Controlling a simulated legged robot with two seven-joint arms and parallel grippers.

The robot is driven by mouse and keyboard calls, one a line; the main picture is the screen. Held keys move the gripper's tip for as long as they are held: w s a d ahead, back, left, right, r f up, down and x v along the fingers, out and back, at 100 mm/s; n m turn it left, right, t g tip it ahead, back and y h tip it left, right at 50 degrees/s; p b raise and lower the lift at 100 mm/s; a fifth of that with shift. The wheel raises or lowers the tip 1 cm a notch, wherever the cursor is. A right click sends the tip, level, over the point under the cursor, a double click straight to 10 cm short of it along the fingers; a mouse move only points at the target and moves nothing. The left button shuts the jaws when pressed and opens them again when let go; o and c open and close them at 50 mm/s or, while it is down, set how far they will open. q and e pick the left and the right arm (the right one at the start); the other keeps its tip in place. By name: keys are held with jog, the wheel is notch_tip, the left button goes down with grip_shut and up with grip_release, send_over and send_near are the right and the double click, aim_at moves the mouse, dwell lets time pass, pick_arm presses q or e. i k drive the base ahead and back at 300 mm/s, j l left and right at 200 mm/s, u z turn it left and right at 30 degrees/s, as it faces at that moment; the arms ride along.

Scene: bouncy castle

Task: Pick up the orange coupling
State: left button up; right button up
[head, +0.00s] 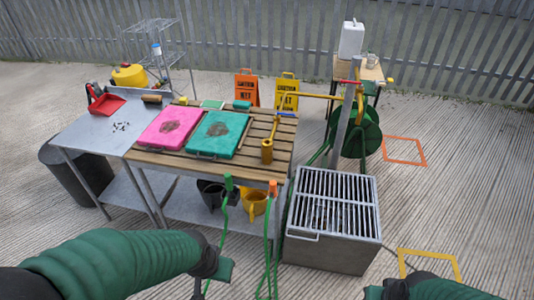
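The orange coupling (273,187) is a small upright piece at the front edge of the slatted wooden table, near its right corner. A green hose hangs down from it. A similar green coupling (228,182) sits to its left on the same edge, also with a green hose. My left gripper (212,280) is low in the picture, below and left of the orange coupling and apart from it. My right gripper (385,291) is at the bottom edge, partly cut off, well to the right of the coupling. The finger gaps are not clear on either.
The slatted table (283,140) holds a pink pad (157,136), a teal pad (205,145) and a brass-coloured fitting (267,151). A grated metal box (312,251) stands close on the right. A yellow bucket (254,204) is under the table. Hoses hang in front.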

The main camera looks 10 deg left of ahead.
aim_at(273, 194)
jog(key=i+l, duration=0.25)
jog(key=i, duration=0.2)
jog(key=i+l+u, duration=0.1)
jog(key=i, duration=0.4)
jog(key=i+l, duration=0.4)
jog(key=i+u, duration=0.05)
